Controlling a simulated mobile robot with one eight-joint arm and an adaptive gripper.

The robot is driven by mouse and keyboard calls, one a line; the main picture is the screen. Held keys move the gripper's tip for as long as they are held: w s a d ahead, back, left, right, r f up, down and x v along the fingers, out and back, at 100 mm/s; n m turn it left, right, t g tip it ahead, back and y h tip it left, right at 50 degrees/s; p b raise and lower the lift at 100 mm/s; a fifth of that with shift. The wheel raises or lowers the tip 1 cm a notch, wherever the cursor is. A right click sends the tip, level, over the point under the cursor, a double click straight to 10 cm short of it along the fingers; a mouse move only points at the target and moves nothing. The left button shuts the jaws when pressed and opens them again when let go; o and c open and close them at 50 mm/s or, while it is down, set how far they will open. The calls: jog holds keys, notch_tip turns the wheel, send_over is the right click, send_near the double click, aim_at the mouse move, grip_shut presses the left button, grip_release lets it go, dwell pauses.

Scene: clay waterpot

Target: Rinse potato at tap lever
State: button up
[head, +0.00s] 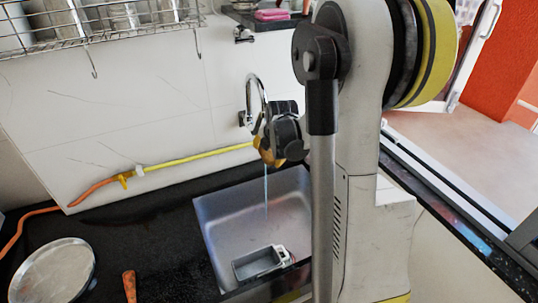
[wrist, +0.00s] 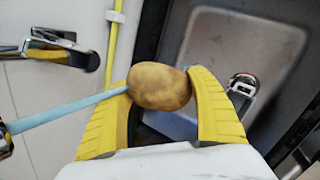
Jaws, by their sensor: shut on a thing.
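My gripper (head: 280,142) is at the tap over the sink (head: 225,235). In the wrist view, its yellow fingers (wrist: 160,95) are shut on a brown potato (wrist: 160,87), one on each side. The chrome tap (head: 257,88) has a curved spout on the wall; metal tap parts show at the left of the wrist view (wrist: 60,50). A thin blue water stream (wrist: 75,110) runs from the lower left to the left finger and the potato's edge. In the head view the stream (head: 266,195) falls below my gripper into the sink. The potato is largely hidden there. I cannot make out the lever.
A small grey tray-like object (head: 258,263) lies in the sink. A round metal plate (head: 55,272) and an orange-brown handle (head: 129,285) lie on the dark counter (head: 150,225). A yellow pipe (head: 195,159) runs along the wall. A wire rack (head: 110,25) hangs at upper left.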

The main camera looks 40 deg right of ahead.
jog(key=shift+d, duration=0.15)
jog(key=shift+s+d, duration=0.25)
jog(key=shift+d, duration=0.2)
jog(key=shift+a, duration=0.15)
jog(key=shift+w+a, duration=0.25)
jog(key=shift+a, duration=0.2)
jog(key=shift+s+d, duration=0.1)
jog(key=shift+d, duration=0.1)
jog(key=shift+s+d, duration=0.15)
jog(key=shift+d, duration=0.25)
jog(key=shift+a, duration=0.1)
jog(key=shift+w+a, duration=0.25)
jog(key=shift+a, duration=0.25)
